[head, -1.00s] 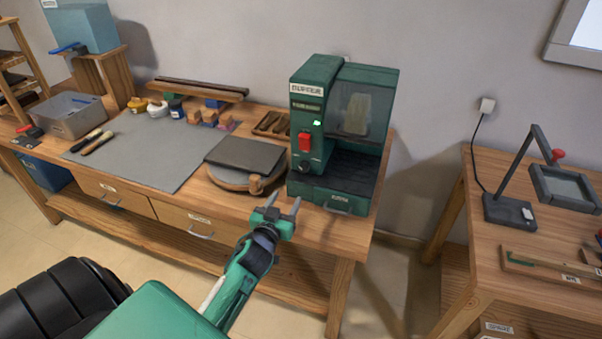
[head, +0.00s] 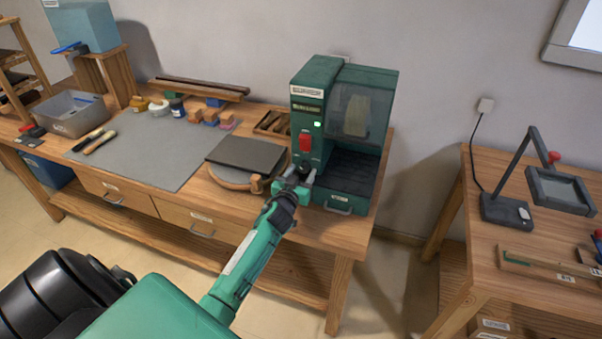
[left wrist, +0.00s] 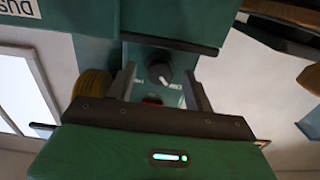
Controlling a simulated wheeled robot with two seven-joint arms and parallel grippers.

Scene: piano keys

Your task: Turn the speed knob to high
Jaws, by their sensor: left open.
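The green machine (head: 313,92) stands at the right end of the workbench, with a red switch (head: 305,142) and a lit green light on its front. Its round dark knob (left wrist: 160,72) with a pale pointer mark shows in the left wrist view, on the green panel with small labels beside it. In the head view my gripper hides the knob. My left gripper (head: 295,177) is open in front of the lower panel. In the left wrist view its fingers stand on either side of the knob, apart from it. My right gripper is not in view.
A dark slab on a round wooden base (head: 245,155) lies close left of the machine. A drawer with a handle (head: 340,202) is low on its front. A grey mat (head: 150,150) covers the bench's middle. A second table (head: 462,215) stands right, across a gap.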

